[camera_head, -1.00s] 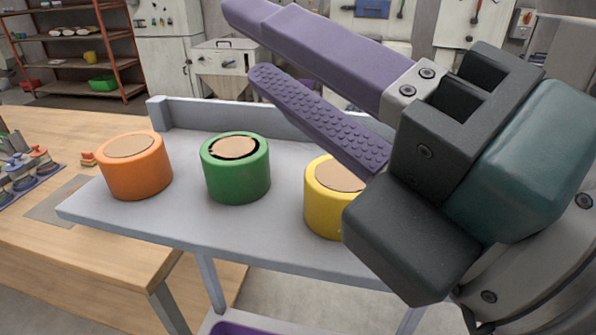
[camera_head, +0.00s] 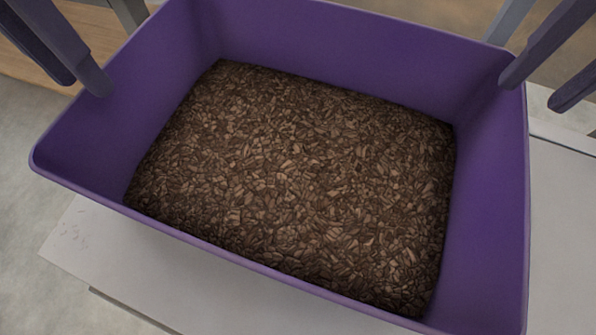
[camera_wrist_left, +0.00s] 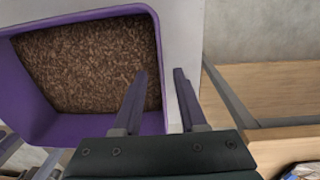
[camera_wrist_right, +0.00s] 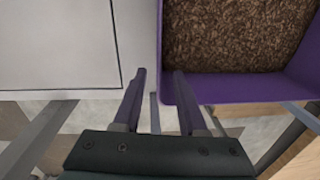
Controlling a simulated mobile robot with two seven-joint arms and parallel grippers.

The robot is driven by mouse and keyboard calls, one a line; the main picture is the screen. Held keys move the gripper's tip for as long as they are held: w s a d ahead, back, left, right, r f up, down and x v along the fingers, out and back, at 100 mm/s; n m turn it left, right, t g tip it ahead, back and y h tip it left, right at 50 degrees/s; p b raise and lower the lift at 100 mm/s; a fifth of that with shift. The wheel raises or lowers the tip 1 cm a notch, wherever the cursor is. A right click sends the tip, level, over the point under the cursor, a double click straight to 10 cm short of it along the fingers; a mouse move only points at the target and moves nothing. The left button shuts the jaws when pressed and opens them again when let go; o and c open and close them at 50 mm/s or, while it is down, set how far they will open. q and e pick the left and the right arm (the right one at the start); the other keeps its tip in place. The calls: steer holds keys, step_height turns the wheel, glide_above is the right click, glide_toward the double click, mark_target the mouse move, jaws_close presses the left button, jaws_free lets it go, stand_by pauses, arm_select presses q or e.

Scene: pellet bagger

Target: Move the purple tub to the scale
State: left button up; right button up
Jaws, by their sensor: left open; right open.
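The purple tub (camera_head: 345,45) fills most of the head view and holds brown pellets or chips. It rests on or just above a pale surface. My left gripper (camera_head: 84,86) is open at the tub's left wall, with one finger inside and one outside. The left wrist view shows the tub wall (camera_wrist_left: 157,60) between the fingers. My right gripper (camera_head: 531,93) is open at the right wall, also with one finger on each side. The right wrist view shows that wall (camera_wrist_right: 162,60) between the fingers. I cannot identify the scale for sure.
A pale shelf (camera_head: 110,255) shows below the tub in the head view. A flat white panel with a dark outline (camera_wrist_right: 55,45) lies beside the tub in the right wrist view. A wooden table (camera_wrist_left: 265,90) stands beyond a gap in the left wrist view.

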arm_select(q)
steer(key=shift+f, duration=0.15)
steer(key=shift+a, duration=0.15)
arm_select(e)
steer(key=shift+f+n, duration=0.1)
steer(key=shift+n, duration=0.3)
arm_select(q)
glide_toward(153, 158)
step_height(153, 158, down, 5)
steer(key=shift+w+f, duration=0.1)
arm_select(e)
steer(key=f, duration=1)
steer(key=shift+a, duration=0.2)
arm_select(q)
jaws_close()
arm_select(e)
jaws_close()
steer(key=shift+r, duration=0.1)
